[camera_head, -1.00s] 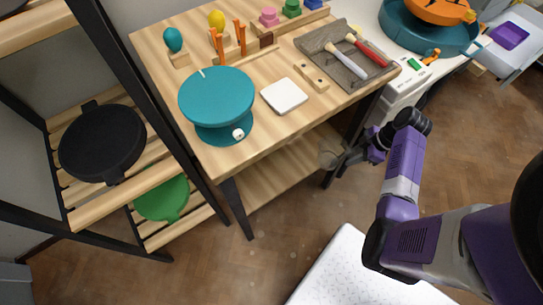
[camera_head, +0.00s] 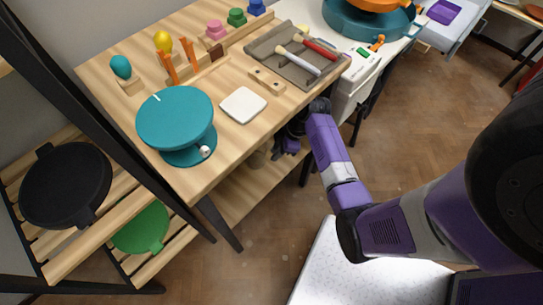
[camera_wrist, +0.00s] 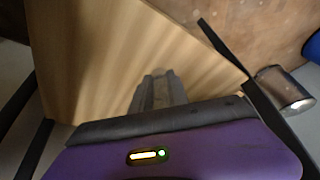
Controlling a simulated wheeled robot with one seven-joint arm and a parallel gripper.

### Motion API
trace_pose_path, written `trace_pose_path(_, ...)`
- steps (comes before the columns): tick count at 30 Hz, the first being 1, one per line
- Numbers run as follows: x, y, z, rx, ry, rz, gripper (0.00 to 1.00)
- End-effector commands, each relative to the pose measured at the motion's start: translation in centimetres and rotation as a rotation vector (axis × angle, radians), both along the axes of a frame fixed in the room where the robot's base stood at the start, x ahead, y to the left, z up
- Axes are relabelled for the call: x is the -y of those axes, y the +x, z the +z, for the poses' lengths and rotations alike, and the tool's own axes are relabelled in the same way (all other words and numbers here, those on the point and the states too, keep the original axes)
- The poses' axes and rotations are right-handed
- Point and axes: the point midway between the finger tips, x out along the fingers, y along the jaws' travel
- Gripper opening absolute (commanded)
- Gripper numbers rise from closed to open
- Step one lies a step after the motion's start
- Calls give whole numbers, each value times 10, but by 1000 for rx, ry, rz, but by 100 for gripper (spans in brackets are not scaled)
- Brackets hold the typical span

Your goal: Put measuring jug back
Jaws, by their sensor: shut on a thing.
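A small, see-through, beige-looking thing, which I take to be the measuring jug (camera_head: 257,158), shows under the table's front edge in the head view, just above the lower shelf. My gripper (camera_head: 273,151) is at its right side and shut on it, partly hidden behind my arm and the table edge. In the wrist view my grey fingers (camera_wrist: 158,90) point at a pale wooden board. The jug's outline is not clear there. I cannot tell whether the jug touches the shelf (camera_head: 238,196).
The wooden table (camera_head: 225,135) carries a teal turntable (camera_head: 176,118), a white tile (camera_head: 243,105) and a tool tray (camera_head: 300,58). Black table legs (camera_head: 219,222) flank the lower shelf. A metal cylinder (camera_wrist: 284,90) stands at right in the wrist view. A slatted rack (camera_head: 100,235) is at left.

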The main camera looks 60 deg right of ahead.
Motion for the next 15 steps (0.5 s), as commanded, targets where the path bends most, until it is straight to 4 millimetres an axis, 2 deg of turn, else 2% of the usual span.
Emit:
trace_pose_path(7,-8,15,1,2,-1,2,0)
trace_pose_path(15,-8,15,-28,1,-1,-2,0)
